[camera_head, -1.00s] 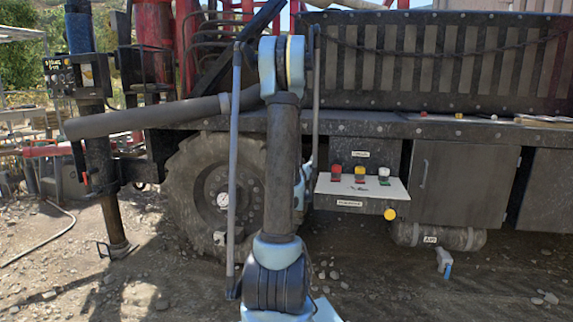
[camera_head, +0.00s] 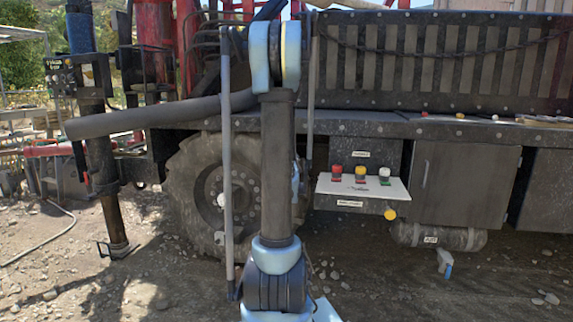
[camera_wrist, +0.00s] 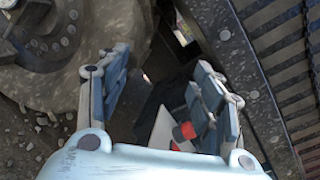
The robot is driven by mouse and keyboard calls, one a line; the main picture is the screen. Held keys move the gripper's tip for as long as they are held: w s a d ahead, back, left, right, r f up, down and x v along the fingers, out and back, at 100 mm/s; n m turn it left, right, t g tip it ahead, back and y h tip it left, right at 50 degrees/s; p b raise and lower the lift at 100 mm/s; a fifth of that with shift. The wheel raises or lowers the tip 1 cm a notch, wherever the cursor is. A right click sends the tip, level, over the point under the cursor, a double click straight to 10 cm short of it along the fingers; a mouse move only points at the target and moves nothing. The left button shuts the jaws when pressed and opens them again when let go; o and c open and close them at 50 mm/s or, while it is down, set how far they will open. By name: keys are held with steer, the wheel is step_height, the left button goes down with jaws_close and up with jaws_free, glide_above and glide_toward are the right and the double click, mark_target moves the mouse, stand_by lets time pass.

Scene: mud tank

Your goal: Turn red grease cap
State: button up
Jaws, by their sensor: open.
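The red cap (camera_head: 336,170) stands at the left of a row on a white panel (camera_head: 322,186) under the vehicle's deck. In the wrist view, a red cap (camera_wrist: 184,131) and part of the white panel (camera_wrist: 161,129) show low in the picture, by the inner side of the right finger. My gripper (camera_wrist: 161,62) is open with nothing held between its fingers. It is not touching the red cap as far as I can see. In the head view my gripper is hidden behind my arm.
A yellow cap (camera_head: 360,171) and a white cap (camera_head: 384,172) stand beside the red one. A yellow knob (camera_head: 390,214) is below the panel. A large wheel (camera_head: 185,205) is left, partly behind my arm. A dark cabinet (camera_head: 455,185) is right of the panel.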

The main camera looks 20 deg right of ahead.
steer(key=m+g+h, duration=0.4)
steer(key=m+h, duration=0.3)
steer(key=m, duration=0.6)
glide_toward(336, 168)
steer(key=x, duration=1.2)
steer(key=shift+w+d+r, duration=0.1)
steer(key=shift+w+d, duration=0.15)
steer(key=shift+w, duration=0.05)
steer(key=c, duration=1.1)
